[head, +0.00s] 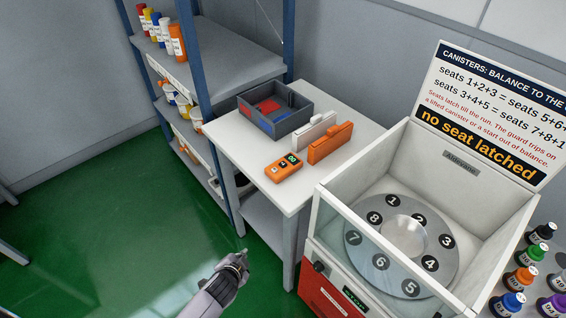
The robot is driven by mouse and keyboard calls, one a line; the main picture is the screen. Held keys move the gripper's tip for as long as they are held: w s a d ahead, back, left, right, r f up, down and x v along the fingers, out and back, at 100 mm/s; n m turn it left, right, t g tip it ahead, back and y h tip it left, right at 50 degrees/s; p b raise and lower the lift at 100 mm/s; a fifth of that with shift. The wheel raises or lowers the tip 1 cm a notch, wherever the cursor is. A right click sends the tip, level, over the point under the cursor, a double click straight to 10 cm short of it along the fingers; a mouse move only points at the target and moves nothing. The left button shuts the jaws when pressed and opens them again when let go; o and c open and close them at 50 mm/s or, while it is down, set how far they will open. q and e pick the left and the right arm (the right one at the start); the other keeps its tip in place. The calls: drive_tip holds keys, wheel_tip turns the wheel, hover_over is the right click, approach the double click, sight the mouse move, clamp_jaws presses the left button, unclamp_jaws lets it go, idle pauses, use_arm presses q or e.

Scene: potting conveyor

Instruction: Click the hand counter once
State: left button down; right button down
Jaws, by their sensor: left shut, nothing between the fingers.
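An orange hand counter (284,168) with a small dark green-lit display lies on the white table (250,165), near its front edge. My left gripper (243,253) is shut and empty. In the picture it is below and left of the counter, over the green floor and apart from the table. My right gripper is not in view.
A grey divided bin (297,121) and orange and white upright holders (331,143) stand behind the counter. A machine with a numbered seat disc (362,250) and clear guard stands right. Shelves (225,72) with bottles stand behind left. Bottles (524,278) stand far right.

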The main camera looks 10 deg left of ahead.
use_arm(q)
drive_tip(key=w+d+r+m+t+h, duration=0.1)
drive_tip(key=w+d+r+m+t, duration=0.1)
drive_tip(key=w+r, duration=0.3)
drive_tip(key=w+d+r+m+t+h, duration=0.1)
drive_tip(key=w+d+r+m+t, duration=0.1)
drive_tip(key=r, duration=0.7)
drive_tip(key=w+d+r+m+t+h, duration=0.1)
drive_tip(key=w+d+r+m+t, duration=0.2)
drive_tip(key=w+r+m, duration=0.3)
drive_tip(key=shift+w+d+r+h, duration=0.1)
drive_tip(key=shift+w+r+h, duration=0.1)
drive_tip(key=shift+w+r, duration=0.35)
drive_tip(key=shift+w+d+r+h, duration=0.1)
drive_tip(key=shift+w+r+h, duration=0.15)
drive_tip(key=shift+w, duration=0.4)
drive_tip(key=w+d+r+m+g+h, duration=0.3)
drive_tip(key=d+r+m+g+h, duration=0.55)
drive_tip(key=m, duration=1.45)
drive_tip(key=w+a+r+m+y+p, duration=0.1)
drive_tip(key=w+a+m+y, duration=0.4)
drive_tip(key=m, duration=0.5)
drive_tip(key=shift+w+a+y, duration=0.35)
drive_tip(key=shift+a+y, duration=0.55)
drive_tip(key=shift+a, duration=0.25)
drive_tip(key=shift+t, duration=0.25)
